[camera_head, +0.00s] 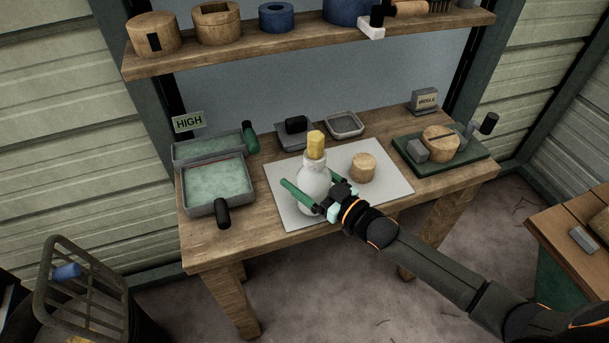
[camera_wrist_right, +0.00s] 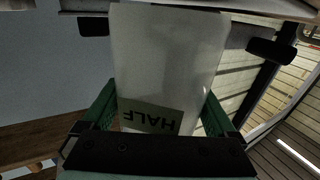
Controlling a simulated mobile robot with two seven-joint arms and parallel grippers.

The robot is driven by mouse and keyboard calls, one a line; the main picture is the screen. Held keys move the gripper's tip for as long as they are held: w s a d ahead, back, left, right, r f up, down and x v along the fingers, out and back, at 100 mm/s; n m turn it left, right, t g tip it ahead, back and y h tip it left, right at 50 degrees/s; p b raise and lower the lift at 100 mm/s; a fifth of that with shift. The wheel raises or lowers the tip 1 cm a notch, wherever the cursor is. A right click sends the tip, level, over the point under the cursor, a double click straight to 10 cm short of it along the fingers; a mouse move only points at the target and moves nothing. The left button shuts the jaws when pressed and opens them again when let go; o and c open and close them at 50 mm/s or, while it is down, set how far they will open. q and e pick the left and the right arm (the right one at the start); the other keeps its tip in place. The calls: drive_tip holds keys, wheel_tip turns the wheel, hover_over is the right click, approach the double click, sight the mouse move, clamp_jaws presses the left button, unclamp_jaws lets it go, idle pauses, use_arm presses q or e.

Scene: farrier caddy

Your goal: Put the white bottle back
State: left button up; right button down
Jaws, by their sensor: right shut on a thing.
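The white bottle (camera_head: 313,177) with a yellow stopper (camera_head: 316,145) stands upright over the pale sheet (camera_head: 281,197) on the wooden table. My right gripper (camera_head: 310,194) reaches in from the right and is shut on the bottle, its green fingers on either side of the body. In the right wrist view the white bottle (camera_wrist_right: 168,55) fills the space between the fingers, with a label reading HALF upside down. I cannot tell whether its base touches the sheet. My left gripper is not in view.
A round wooden block (camera_head: 363,167) sits right of the bottle. A green-lined tray (camera_head: 217,184) is at the left by a HIGH sign (camera_head: 188,122). A green board (camera_head: 467,157) with blocks is at the right. A shelf (camera_head: 290,47) runs above.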

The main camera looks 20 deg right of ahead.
drive_tip(key=shift+f, duration=0.25)
unclamp_jaws()
drive_tip(key=shift+f, duration=0.2)
drive_tip(key=v, duration=1.2)
drive_tip(key=shift+s+d, duration=0.15)
drive_tip(key=shift+s, duration=0.1)
drive_tip(key=shift+r, duration=0.1)
